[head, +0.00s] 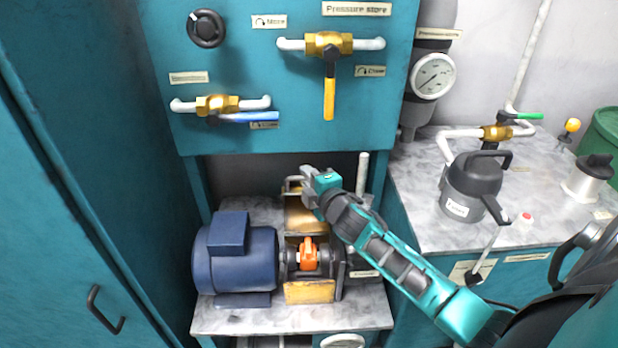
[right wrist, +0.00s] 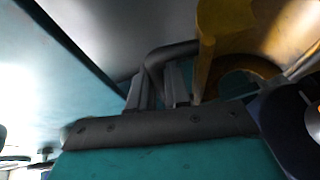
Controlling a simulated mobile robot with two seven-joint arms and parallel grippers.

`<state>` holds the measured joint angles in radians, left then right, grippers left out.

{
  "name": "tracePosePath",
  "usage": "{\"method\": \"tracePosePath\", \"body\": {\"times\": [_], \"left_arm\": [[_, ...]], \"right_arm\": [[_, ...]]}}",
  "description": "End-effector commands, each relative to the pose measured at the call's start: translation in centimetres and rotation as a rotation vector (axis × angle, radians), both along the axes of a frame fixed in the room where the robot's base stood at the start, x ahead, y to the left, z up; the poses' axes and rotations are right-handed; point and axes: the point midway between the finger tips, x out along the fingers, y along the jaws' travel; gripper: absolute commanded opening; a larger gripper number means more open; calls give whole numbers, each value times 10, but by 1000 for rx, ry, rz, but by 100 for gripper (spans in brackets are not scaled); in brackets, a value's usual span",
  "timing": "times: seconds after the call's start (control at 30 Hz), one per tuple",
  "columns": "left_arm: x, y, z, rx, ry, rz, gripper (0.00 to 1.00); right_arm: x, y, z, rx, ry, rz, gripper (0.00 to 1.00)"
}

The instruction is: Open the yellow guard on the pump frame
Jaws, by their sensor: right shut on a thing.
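The yellow guard (head: 305,216) stands raised on the pump frame, behind the orange coupling (head: 308,254), which is exposed. Its inner face looks brownish in shadow. My right gripper (head: 306,186) is at the guard's top edge, shut on its handle (head: 292,181). In the right wrist view the fingers (right wrist: 158,90) close around the dark bent handle (right wrist: 163,56), with the yellow guard (right wrist: 207,48) beside it. The fingertips are partly hidden in the head view by the gripper body. My left gripper is not in view.
A blue motor (head: 235,262) sits left of the coupling on the marbled shelf (head: 225,320). The teal panel (head: 235,140) with valves is above. A vertical pipe (head: 362,175) stands just right of the gripper. A grey jug (head: 472,190) stands on the right counter.

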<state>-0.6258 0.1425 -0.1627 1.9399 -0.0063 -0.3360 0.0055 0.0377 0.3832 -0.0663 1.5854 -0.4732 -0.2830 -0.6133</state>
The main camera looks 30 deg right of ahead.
Motion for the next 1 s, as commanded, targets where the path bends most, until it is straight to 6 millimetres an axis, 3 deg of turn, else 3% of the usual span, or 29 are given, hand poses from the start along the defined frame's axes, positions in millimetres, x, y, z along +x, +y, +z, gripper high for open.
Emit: {"method": "tracePosePath", "body": {"times": [0.17,0.4,0.7,0.73,0.93,1.0], "left_arm": [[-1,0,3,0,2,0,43],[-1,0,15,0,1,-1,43],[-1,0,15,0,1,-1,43],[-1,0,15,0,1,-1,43],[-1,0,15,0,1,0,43],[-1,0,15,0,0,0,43]], "right_arm": [[-4,3,1,2,2,1,0],[-29,18,0,4,3,0,0],[-31,19,-1,0,2,-1,0],[-30,19,-1,0,2,-1,18],[-30,18,-1,0,1,0,37],[-30,18,-1,0,1,0,38]]}}
